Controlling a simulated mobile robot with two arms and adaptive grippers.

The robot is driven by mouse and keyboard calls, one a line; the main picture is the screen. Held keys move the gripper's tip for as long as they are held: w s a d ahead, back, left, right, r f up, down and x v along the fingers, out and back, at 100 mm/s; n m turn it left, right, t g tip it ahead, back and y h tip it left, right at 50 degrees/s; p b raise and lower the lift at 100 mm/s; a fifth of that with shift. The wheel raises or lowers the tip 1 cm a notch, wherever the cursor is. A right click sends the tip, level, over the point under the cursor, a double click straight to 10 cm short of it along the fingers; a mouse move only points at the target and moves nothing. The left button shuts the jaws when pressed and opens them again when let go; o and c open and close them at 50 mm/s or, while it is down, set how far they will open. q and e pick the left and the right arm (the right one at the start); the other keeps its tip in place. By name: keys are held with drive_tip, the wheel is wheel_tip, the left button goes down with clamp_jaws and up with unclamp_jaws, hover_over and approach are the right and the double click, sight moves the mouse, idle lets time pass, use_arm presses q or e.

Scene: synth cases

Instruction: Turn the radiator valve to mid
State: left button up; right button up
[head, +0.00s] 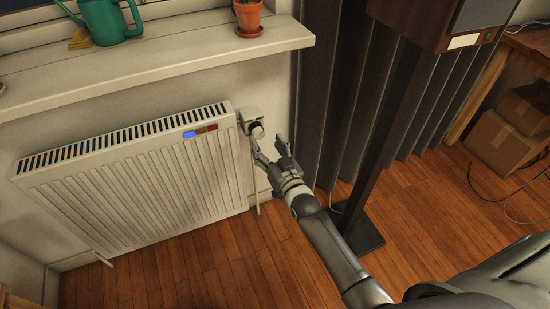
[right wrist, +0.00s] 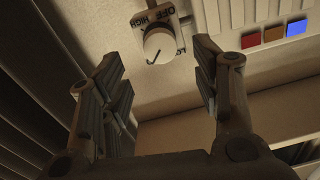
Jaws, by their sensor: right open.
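The radiator valve (head: 255,129) is on the wall at the radiator's top right corner. In the right wrist view, its round pale knob (right wrist: 158,46) sits by a plate marked OFF and HIGH; another label to the right is partly hidden. In the right wrist view, the knob lies ahead, between the two spread fingers, and looks untouched. My left gripper is not in view.
The white radiator (head: 130,185) carries blue, brown and red patches near the valve. A windowsill (head: 150,65) above holds a green watering can (head: 106,20) and a potted plant (head: 249,16). Dark curtains (head: 335,90) and a speaker stand (head: 385,130) stand right of the valve.

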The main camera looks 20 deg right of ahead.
drive_tip(key=s, duration=0.5)
drive_tip(key=shift+s+d, duration=0.1)
drive_tip(key=shift+d, duration=0.05)
drive_tip(key=s+a+f+n+g, duration=0.2)
drive_tip(key=s+f+g, duration=0.7)
drive_tip(key=s+f, duration=0.6)
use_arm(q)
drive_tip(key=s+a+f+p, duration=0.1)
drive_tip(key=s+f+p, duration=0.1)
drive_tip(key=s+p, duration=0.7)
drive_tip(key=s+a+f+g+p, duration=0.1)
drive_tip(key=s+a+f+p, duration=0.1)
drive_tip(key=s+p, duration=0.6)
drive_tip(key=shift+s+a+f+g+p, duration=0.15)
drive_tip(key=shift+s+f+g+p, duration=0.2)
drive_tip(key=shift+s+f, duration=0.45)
use_arm(e)
drive_tip(key=s+d+f+g, duration=0.1)
drive_tip(key=s+f, duration=0.3)
drive_tip(key=s, duration=0.7)
drive_tip(key=s+d+f+g, duration=0.2)
drive_tip(key=s+f+g, duration=0.2)
drive_tip(key=s, duration=0.7)
drive_tip(key=s+d+f+n+g+h, duration=0.1)
drive_tip(key=s+f+g, duration=0.2)
drive_tip(key=s+f, duration=0.3)
drive_tip(key=s, duration=0.5)
drive_tip(key=shift+s+d+f, duration=0.2)
drive_tip(key=shift+s+d, duration=0.1)
drive_tip(key=shift+d, duration=0.05)
